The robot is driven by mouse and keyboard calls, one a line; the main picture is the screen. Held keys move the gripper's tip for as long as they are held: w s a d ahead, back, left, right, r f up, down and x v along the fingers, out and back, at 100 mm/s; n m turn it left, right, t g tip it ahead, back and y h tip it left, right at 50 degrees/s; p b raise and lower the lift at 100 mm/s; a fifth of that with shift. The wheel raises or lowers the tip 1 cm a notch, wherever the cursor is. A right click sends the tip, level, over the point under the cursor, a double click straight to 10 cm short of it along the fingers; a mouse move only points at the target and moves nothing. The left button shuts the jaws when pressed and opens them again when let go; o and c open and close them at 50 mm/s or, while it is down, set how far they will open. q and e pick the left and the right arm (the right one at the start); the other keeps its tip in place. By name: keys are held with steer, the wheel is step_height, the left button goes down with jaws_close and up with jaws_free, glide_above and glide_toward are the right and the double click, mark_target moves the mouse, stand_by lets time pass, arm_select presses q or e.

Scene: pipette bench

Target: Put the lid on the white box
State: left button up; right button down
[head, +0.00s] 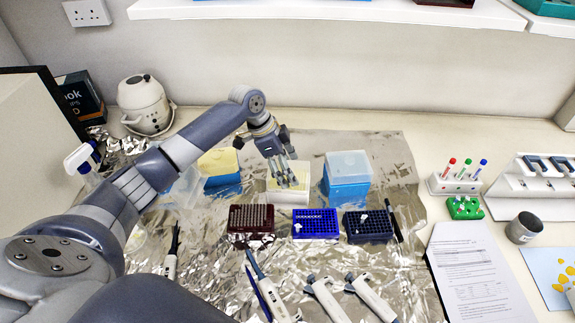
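The white box (288,198) stands on the foil in the middle of the bench, with a pale yellow top face. My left gripper (287,182) points down over this box and hides part of its top. Its fingers look close together, but whether they are open, shut or holding something is too small to tell. I cannot clearly pick out a separate lid for the white box. A clear, see-through piece (182,188) lies to the left, partly behind my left arm. It may be a lid. My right gripper is not in view.
A blue box with a clear cover (347,190) stands close right of the white box; a blue and yellow box (220,165) is at left. Dark red (250,225), blue (315,230) and navy racks (368,233) stand in front. Several pipettes lie nearer. A shelf overhangs behind.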

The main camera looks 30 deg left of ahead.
arm_select(q)
steer(key=shift+f, duration=0.45)
steer(key=shift+s+f, duration=0.15)
steer(key=shift+f, duration=0.05)
steer(key=shift+c, duration=0.7)
steer(key=shift+f, duration=0.15)
steer(key=shift+c, duration=0.5)
steer(key=shift+s+f, duration=0.1)
steer(key=shift+f, duration=0.15)
steer(key=shift+c, duration=0.6)
steer(key=o, duration=1.3)
steer(key=shift+f, duration=0.1)
steer(key=shift+w, duration=0.25)
steer(key=shift+r, duration=0.3)
steer(key=v, duration=1.1)
steer(key=shift+a+r, duration=0.2)
steer(key=shift+r, duration=0.15)
